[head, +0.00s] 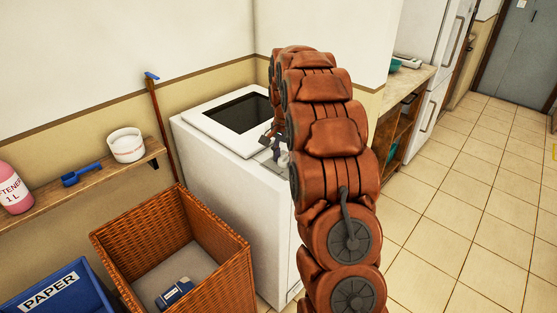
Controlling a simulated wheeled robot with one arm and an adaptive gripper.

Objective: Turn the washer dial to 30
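The white washer (228,185) stands against the wall in the middle of the head view. Its top has a lid with a dark window (238,112), which looks closed. My arm rises in front of the washer's right side and hides part of its top. My gripper (272,148) shows only as small grey parts at the arm's left edge, over the front right of the washer's top. I cannot tell whether its fingers are open or shut, or whether they touch anything. The dial and its markings cannot be made out.
A wicker basket (238,262) with a blue item stands at front left, beside a blue paper bin (82,272). A wall shelf (95,182) holds a white tub (127,145), a blue scoop (82,174) and a pink bottle (14,187). Open tiled floor (460,200) lies right.

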